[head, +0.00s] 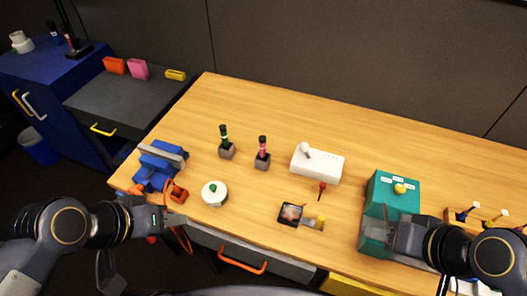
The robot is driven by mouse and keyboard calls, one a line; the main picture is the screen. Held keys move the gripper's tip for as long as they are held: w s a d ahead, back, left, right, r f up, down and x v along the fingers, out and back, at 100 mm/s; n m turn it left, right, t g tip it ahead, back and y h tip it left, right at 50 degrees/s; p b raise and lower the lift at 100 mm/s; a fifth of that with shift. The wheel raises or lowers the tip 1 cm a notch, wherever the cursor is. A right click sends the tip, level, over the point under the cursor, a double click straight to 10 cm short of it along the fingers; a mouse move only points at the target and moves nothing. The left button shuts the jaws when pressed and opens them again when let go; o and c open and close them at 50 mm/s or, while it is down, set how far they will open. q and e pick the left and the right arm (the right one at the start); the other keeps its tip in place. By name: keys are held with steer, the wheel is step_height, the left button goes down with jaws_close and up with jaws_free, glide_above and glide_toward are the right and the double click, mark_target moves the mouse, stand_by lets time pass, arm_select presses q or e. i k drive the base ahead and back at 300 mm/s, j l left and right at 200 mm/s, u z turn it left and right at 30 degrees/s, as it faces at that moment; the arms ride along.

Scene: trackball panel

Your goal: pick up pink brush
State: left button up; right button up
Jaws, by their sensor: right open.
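A slim pink-and-black tool (263,146), which looks like the pink brush, stands upright in a small grey block (262,162) near the middle of the wooden table. A similar green-and-black tool (224,137) stands in another grey block to its left. My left gripper (177,216) is at the table's front left edge, well short of the pink tool and by a small orange object (178,194); its jaws are too unclear to judge. My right gripper (374,236) is open at the front of a teal panel box (395,183) with a yellow ball, far right of the pink tool.
A blue vise (158,168) sits at the table's left end. A round white-and-green object (214,193), a white device (318,164), a small red-and-black tool (322,190) and a dark picture tile (290,214) lie around the middle. The back of the table (300,110) is clear.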

mark_target(262, 138)
steer(key=j+z, duration=0.95)
steer(key=k+j+z, duration=0.1)
steer(key=j+z, duration=0.4)
